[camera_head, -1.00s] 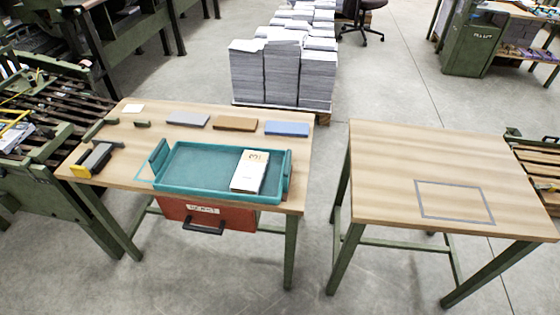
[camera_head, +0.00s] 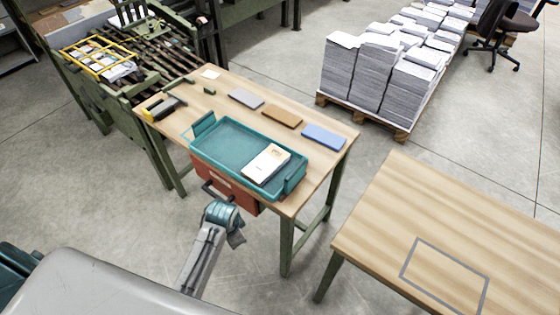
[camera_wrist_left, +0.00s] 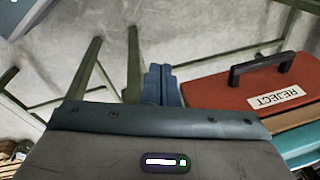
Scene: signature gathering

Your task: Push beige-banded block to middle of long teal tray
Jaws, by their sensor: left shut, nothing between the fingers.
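The long teal tray (camera_head: 225,170) lies on the wooden table, with a raised upright piece at each end. A white block with a beige band (camera_head: 266,164) lies in the right part of the tray, near its right end. My left arm reaches up from the bottom in the head view, its wrist in front of the table near the red drawer. In the left wrist view my left gripper (camera_wrist_left: 161,72) is shut and empty, pointing over floor and table legs, apart from the block. The fingertips are unclear in the head view. My right gripper is not in view.
The red REJECT drawer (camera_wrist_left: 275,85) with a dark handle hangs under the tray's front edge. Grey, brown (camera_head: 282,117) and blue (camera_head: 324,137) slabs lie behind the tray. A second table (camera_head: 430,225) with a grey outlined rectangle stands at right, across a gap.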

